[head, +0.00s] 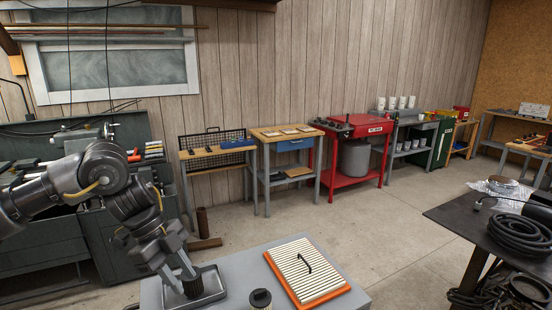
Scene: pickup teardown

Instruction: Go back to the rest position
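My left gripper (180,277) reaches down from the left over the grey workbench (232,270) at the bottom of the head view. Its two fingers look apart, with nothing visible between them. I cannot tell whether a finger touches the cylinder or the tray. My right gripper is not in view.
An orange-framed, pleated air filter (318,262) with a black mark lies on the workbench. A small dark round part (260,298) stands before it. A dark table (468,220) with coiled hose (520,236) is at right. Open floor (390,240) lies between.

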